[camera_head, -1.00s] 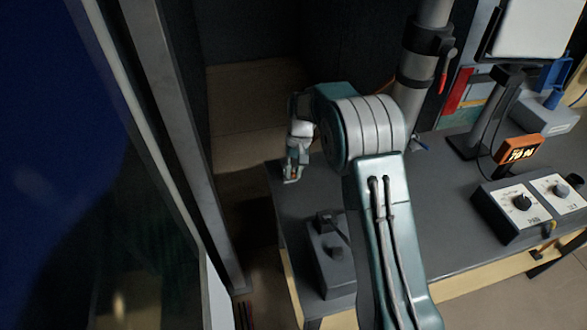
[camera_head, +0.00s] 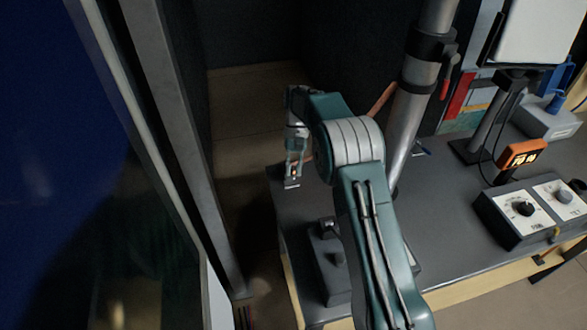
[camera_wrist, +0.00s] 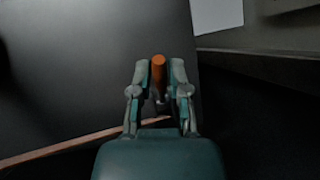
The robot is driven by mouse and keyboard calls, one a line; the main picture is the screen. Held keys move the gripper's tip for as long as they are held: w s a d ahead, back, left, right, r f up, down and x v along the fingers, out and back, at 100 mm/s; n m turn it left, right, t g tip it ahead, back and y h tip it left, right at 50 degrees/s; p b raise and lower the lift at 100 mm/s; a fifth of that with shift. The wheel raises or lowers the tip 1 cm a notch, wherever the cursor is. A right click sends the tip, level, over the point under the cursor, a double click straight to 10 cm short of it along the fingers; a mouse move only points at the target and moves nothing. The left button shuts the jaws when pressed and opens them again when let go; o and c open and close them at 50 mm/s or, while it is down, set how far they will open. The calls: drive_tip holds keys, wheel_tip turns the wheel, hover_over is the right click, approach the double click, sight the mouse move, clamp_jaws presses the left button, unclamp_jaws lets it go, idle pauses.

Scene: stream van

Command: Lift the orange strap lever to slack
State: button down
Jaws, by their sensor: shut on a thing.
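My gripper (camera_wrist: 160,68) has its fingers closed around an orange, round-ended piece (camera_wrist: 158,75), which looks like the strap lever, in the wrist view. Only the upper part of this lever shows between the fingers; its base is hidden. In the head view my gripper (camera_head: 292,178) points down at the far left corner of the dark table. A small grey piece is at its fingertips there. An orange-brown strip (camera_head: 381,101), perhaps the strap, runs behind my arm towards a grey pole. Its lower part is mostly hidden by my arm.
The grey pole (camera_head: 420,75) carries a red-handled clamp (camera_head: 445,84). A dark box (camera_head: 330,263) with a lever stands at the near left of the dark table (camera_head: 440,215). Knob boxes (camera_head: 523,209) and an orange display (camera_head: 522,154) stand to the right. A metal frame is at left.

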drive_tip(key=c, duration=0.6)
unclamp_jaws()
drive_tip(key=shift+w+f, duration=0.1)
drive_tip(key=shift+a, duration=0.1)
wheel_tip(320, 180, up, 10)
